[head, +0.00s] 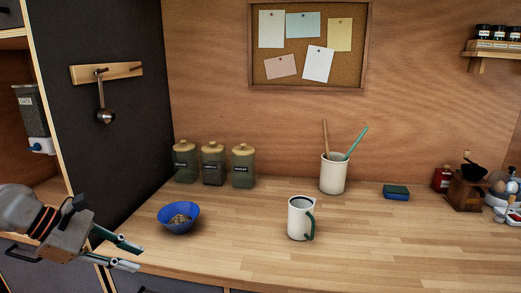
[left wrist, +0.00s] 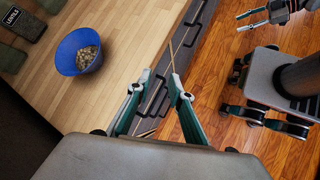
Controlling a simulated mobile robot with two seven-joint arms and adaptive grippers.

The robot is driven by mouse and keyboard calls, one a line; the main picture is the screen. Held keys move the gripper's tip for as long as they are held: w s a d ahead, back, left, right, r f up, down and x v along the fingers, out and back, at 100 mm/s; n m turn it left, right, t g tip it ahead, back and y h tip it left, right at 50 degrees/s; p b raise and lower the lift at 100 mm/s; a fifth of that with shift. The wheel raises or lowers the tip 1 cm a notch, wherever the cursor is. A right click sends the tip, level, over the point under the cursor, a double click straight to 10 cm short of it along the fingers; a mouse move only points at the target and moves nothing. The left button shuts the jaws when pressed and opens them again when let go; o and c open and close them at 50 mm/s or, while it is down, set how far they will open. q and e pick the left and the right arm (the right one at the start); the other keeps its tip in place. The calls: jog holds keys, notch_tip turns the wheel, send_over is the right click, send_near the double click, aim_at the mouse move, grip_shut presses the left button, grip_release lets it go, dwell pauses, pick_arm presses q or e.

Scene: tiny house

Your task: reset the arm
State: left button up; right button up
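My left gripper (head: 138,257) is at the lower left in the head view, in front of the counter's left front edge. Its two fingers are apart with nothing between them. In the left wrist view the fingers (left wrist: 160,78) also stand apart and empty, over the counter's drawer fronts and the floor. My right gripper (left wrist: 243,21) shows at the top right of the left wrist view, away from the counter, with its fingers apart and empty. It is outside the head view.
The wooden counter (head: 240,260) holds a blue bowl (head: 178,218) with brown contents, near my left gripper. A white mug (head: 299,220), utensil crock (head: 333,175), several glass jars (head: 213,165), a sponge (head: 396,192) and a coffee grinder (head: 464,190) stand farther off. The counter's front middle is clear.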

pick_arm(q)
jog(key=d+f+n+t+h, duration=0.2)
jog(key=d+n+t+h, duration=0.15)
jog(key=d+n, duration=0.45)
jog(key=d+f+n+t+h, duration=0.25)
jog(key=d+n+h, duration=0.25)
jog(key=d+n, duration=0.25)
jog(key=s+a+f+n+t+y, duration=0.2)
jog(key=f+n+y, duration=0.3)
jog(key=f+n, duration=0.55)
jog(key=s+a+f+n+t+y, duration=0.2)
jog(key=f+n+y, duration=0.5)
jog(key=n, duration=0.6)
jog(key=s+d+f+n+g+y, duration=0.1)
jog(key=s+f+n+g, duration=0.3)
jog(key=s+f+n, duration=0.5)
jog(key=s+d+f, duration=0.1)
jog(key=s+f, duration=0.3)
jog(key=f, duration=0.2)
jog(key=shift+f, duration=0.15)
jog(key=shift+d+y, duration=0.1)
jog(key=shift+y, duration=0.15)
